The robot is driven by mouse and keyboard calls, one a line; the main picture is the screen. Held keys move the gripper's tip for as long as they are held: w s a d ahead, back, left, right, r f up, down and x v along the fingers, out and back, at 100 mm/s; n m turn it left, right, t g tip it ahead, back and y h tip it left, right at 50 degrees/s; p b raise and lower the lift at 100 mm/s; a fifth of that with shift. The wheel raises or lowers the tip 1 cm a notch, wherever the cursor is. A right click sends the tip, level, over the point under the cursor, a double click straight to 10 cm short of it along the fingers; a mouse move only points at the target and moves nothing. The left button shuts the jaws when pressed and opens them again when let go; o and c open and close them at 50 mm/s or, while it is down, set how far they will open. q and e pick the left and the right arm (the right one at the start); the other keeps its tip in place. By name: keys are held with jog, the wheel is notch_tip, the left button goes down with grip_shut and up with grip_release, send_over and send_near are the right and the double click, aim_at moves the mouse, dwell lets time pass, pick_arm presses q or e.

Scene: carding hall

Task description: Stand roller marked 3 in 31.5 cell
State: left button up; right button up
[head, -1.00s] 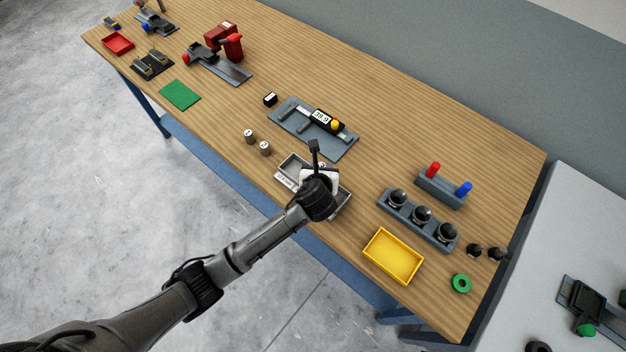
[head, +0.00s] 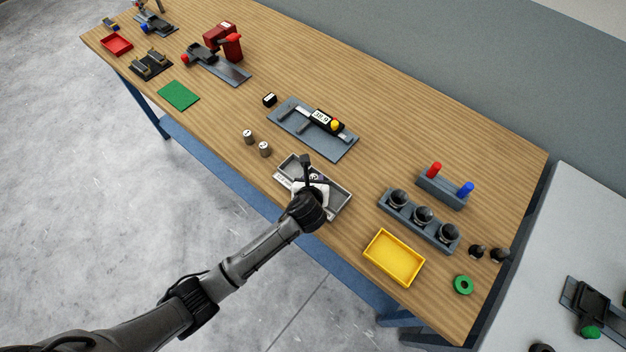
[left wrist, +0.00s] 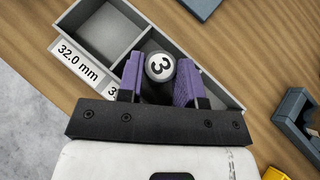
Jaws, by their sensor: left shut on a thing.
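The roller marked 3 (left wrist: 159,66) is a pale cylinder held upright between the purple pads of my left gripper (left wrist: 160,82). In the head view the left gripper (head: 313,180) is over the grey divided tray (head: 343,208). In the left wrist view the tray (left wrist: 205,44) has an empty cell at the left labelled 32.0 mm. The roller shows over the middle cell; how low it reaches is hidden. The second label (left wrist: 112,91) is mostly covered by the gripper; only its first digit, 3, shows. My right gripper is not in view.
Two more rollers (head: 248,136) (head: 264,149) stand left of the tray. A measuring device (head: 315,128) lies behind it. A grey holder with black knobs (head: 408,222) and a yellow tray (head: 393,257) are at the right.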

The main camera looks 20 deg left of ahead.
pick_arm(q)
jog(key=o, duration=0.7)
jog(key=shift+f, duration=0.15)
jog(key=shift+o, duration=0.2)
jog(key=shift+s+d+r, duration=0.1)
jog(key=shift+s+r, duration=0.15)
jog(key=shift+r, duration=0.15)
jog(key=p+v, duration=0.2)
jog(key=v, duration=0.9)
jog(key=shift+s, duration=0.15)
jog(key=shift+r, duration=0.1)
